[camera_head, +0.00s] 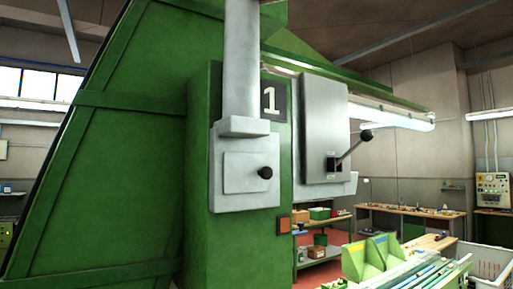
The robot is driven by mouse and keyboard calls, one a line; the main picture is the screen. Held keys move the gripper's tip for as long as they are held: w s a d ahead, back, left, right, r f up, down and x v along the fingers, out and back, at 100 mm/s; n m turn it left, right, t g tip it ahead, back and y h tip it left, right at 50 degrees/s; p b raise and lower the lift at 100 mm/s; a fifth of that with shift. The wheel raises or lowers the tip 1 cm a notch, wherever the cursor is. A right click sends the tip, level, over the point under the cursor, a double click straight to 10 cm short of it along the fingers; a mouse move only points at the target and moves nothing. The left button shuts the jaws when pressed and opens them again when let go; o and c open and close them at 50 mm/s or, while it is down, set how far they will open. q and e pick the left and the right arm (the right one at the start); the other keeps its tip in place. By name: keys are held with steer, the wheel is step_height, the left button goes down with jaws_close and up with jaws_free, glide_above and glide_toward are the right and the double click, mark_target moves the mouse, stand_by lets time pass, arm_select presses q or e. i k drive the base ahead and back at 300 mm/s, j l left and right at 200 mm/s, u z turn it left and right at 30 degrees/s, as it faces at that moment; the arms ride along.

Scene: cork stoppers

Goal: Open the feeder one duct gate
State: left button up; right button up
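The feeder (130,150) is a large green machine filling the left half of the head view. A plate with the number 1 (270,98) is on its front. A grey vertical duct (240,60) runs down into a grey box with a flat square plate (240,173), which looks like the duct gate. A round black knob (265,173) sits at the plate's right side. The plate lies over the box face; I cannot tell what is behind it. Neither of my grippers is in view.
A grey box (322,125) with a black-knobbed lever (365,136) stands right of the duct. An orange square button (284,225) is below. Green bins (362,260) and a white basket (490,262) are at lower right. Workbenches (410,211) line the back wall.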

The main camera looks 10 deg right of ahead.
mark_target(245, 172)
steer(key=l+u, duration=0.75)
steer(key=l, duration=0.7)
steer(key=l+u, duration=0.15)
steer(key=l, duration=0.4)
steer(key=k+l, duration=0.1)
steer(key=l, duration=0.5)
steer(key=l+u, duration=0.1)
steer(key=l, duration=0.45)
steer(key=k+l, duration=0.1)
steer(key=l, duration=0.45)
steer(key=k+l+u, duration=0.15)
steer(key=l, duration=0.95)
steer(key=u, duration=1.2)
